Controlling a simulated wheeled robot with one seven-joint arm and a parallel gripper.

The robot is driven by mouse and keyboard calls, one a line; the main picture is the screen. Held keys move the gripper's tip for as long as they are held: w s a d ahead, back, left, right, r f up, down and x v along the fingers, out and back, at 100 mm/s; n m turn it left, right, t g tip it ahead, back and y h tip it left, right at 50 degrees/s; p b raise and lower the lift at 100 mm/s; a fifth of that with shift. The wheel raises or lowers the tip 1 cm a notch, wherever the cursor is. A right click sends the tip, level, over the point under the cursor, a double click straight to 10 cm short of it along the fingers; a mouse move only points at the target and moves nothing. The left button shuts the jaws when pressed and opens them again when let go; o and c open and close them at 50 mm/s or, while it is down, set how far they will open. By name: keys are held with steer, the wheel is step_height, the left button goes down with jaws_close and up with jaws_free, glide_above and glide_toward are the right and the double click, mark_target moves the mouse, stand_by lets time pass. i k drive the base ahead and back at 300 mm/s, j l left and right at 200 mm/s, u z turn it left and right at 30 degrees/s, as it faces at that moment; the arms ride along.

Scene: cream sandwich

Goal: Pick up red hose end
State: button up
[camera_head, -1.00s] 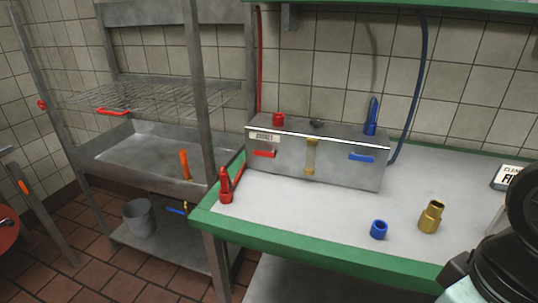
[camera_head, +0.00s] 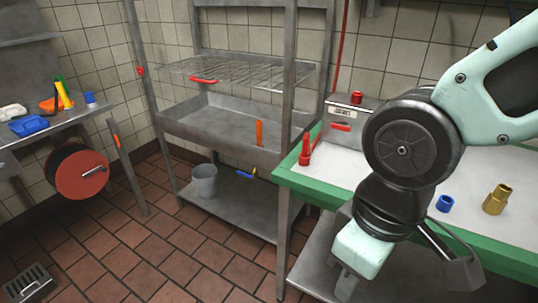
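The red hose end (camera_head: 305,150) is a red nozzle standing upright on the counter near its left corner, beside the left end of the metal box. A red hose (camera_head: 337,55) hangs down the wall behind the box; its link to the nozzle is hard to see. My gripper (camera_head: 410,282) hangs low in front of the counter's green edge, to the right of and below the hose end in the picture. It is apart from the hose end.
The counter (camera_head: 330,172) has a green rim. A metal box (camera_head: 345,137) with a red handle is partly hidden by my arm. A blue ring (camera_head: 445,203) and a brass fitting (camera_head: 497,199) stand at right. A steel rack (camera_head: 287,85), bucket (camera_head: 204,180) and red reel (camera_head: 80,174) are left.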

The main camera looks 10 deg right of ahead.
mark_target(305, 142)
steer(key=j+z, duration=0.1)
steer(key=z, duration=0.25)
steer(key=i+j+z, duration=0.1)
steer(key=z, duration=0.2)
steer(key=j+z, duration=0.3)
steer(key=j, duration=0.6)
steer(key=j+z, duration=0.25)
steer(key=j, duration=1.3)
